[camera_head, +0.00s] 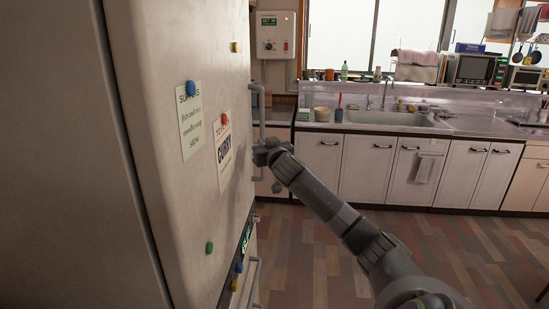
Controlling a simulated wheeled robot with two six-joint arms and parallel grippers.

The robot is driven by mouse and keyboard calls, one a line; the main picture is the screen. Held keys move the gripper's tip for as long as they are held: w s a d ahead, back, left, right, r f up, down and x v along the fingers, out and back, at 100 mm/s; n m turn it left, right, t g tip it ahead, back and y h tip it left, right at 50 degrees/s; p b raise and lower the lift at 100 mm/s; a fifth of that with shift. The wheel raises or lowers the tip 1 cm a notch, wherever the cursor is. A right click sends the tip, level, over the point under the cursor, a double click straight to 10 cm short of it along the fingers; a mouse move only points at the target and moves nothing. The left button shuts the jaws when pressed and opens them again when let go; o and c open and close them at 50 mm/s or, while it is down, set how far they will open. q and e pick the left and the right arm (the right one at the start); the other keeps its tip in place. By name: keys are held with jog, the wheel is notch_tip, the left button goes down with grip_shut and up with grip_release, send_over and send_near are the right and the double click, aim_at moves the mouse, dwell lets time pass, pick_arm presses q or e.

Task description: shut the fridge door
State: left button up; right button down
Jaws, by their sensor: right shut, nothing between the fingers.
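The fridge (60,160) fills the left of the head view, pale and close. Its upper door (205,215) faces right and carries notes and coloured magnets. A vertical grey handle (258,110) runs along the door's far edge. My right gripper (262,155) is at this handle, by its lower part, and is shut with nothing held. I cannot tell whether it touches the handle or door. Whether a gap stands between door and fridge body is hidden from this side. My left gripper is not in view.
A counter with a sink (390,119) and white cupboards (365,168) runs along the back wall. A towel (424,167) hangs on one cupboard door. A microwave (475,69) stands at the right. The wooden floor (330,250) is open between the fridge and the counter.

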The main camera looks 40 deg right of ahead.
jog(key=b+v, duration=0.1)
jog(key=v, duration=0.7)
jog(key=shift+s, duration=0.15)
